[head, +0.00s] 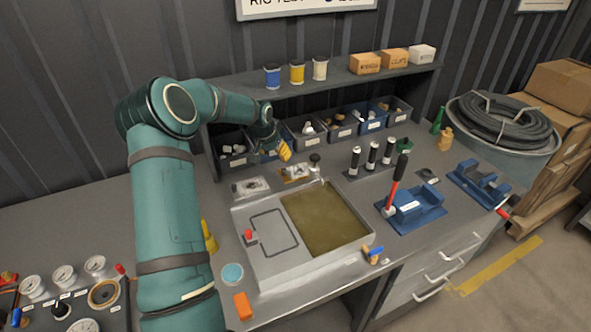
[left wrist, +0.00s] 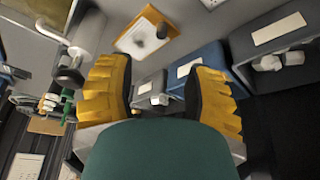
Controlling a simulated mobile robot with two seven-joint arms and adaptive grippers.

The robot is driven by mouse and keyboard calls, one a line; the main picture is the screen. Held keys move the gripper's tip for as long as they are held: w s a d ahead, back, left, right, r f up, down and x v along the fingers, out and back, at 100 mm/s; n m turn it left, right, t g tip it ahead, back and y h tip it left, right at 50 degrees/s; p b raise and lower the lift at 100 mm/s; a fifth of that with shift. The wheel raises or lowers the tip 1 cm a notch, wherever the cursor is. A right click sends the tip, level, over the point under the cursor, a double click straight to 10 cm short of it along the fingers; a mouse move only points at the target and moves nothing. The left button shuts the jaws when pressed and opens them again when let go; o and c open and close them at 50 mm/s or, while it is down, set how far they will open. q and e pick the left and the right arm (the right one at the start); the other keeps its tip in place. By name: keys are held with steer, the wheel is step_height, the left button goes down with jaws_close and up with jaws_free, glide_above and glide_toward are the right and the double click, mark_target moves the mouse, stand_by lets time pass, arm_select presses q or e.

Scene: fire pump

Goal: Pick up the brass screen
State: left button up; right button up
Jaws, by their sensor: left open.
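My left gripper (head: 285,151) reaches over the back of the bench, in front of the row of bins. In the left wrist view its two yellow fingers (left wrist: 160,92) are spread apart with nothing between them. A small brass-edged flat piece (head: 296,172) lies on the bench just below and right of the gripper. It also shows in the left wrist view (left wrist: 146,36), ahead of the fingers and apart from them, with a grey patch and a dark brown knob on it. I cannot tell for sure that this is the brass screen. My right gripper is not in view.
Grey and blue bins (head: 342,126) of small parts stand close behind the gripper, under a shelf (head: 335,82). A grey basin (head: 262,280) with murky liquid fills the bench centre. Black-handled valves and a red-handled blue tool (head: 411,207) stand right.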

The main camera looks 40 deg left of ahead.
mark_target(284, 169)
arm_select(q)
steer(key=x, duration=0.7)
steer(key=shift+f, duration=0.2)
steer(key=shift+w+x, duration=0.15)
steer(key=shift+x, duration=1.15)
steer(key=shift+w+x, duration=0.15)
steer(key=shift+x, duration=1.1)
steer(key=shift+a+r, duration=0.1)
steer(key=shift+a, duration=0.1)
jaws_close()
